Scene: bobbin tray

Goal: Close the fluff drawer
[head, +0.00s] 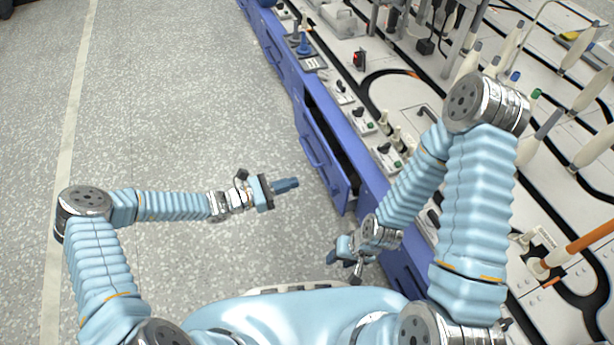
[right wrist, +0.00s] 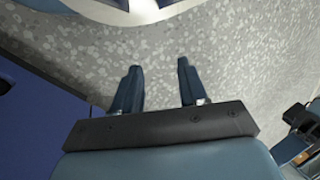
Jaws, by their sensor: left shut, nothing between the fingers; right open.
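The fluff drawer (head: 325,152) is a blue drawer in the front of the blue cabinet, pulled out partway, with its dark inside showing along the top and a handle on its front. My left gripper (head: 287,185) is shut and empty, left of the drawer front and apart from it. My right gripper (head: 337,252) is below the drawer's near end in the head view, close to the cabinet and apart from the drawer. In the right wrist view its two fingers (right wrist: 157,88) are spread with only floor between them.
The machine top (head: 400,95) above the cabinet holds knobs, switches, bobbins and upright posts. Another blue cabinet front (head: 283,55) runs further back. The speckled floor (head: 180,90) to the left is clear. A blue panel (right wrist: 40,125) stands left of my right gripper in the wrist view.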

